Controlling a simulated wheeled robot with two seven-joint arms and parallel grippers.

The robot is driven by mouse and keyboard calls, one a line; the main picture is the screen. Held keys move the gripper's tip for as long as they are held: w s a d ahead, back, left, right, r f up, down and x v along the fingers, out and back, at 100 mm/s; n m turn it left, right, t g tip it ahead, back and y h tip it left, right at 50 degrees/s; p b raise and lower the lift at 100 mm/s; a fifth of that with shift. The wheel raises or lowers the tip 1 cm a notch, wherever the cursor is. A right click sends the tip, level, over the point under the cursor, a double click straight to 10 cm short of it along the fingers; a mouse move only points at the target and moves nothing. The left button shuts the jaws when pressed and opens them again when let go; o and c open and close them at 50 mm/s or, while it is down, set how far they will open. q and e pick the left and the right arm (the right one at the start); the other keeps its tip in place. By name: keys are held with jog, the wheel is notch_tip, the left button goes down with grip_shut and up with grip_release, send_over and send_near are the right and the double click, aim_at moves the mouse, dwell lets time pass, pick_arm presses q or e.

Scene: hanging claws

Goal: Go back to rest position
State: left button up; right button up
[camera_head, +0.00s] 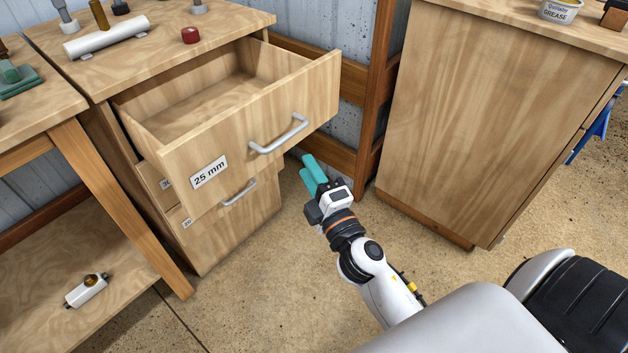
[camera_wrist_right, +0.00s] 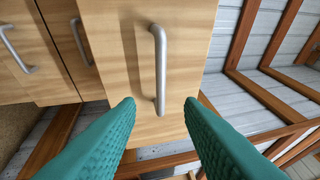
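My right gripper (camera_head: 308,167) has teal fingers and is near the right side of the pulled-out top drawer (camera_head: 235,150), below and right of its silver handle (camera_head: 279,134) in the head view. In the right wrist view my gripper (camera_wrist_right: 160,104) is open, with its fingertips apart and nothing held. A drawer handle (camera_wrist_right: 160,70) shows ahead, between and beyond the fingertips; I cannot tell the exact gap. The drawer carries a "25 mm" label, and the visible part of its inside is empty. My left gripper is not in view.
Lower drawers with a handle (camera_head: 239,192) are shut below. A wooden cabinet (camera_head: 490,110) stands to the right, with a grease tub (camera_head: 559,10) on top. A workbench (camera_head: 45,110) is at left. Concrete floor (camera_head: 270,300) is clear between them.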

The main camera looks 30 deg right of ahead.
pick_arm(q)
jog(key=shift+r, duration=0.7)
pick_arm(e)
jog(key=shift+s+f, duration=0.1)
jog(key=shift+s, duration=0.65)
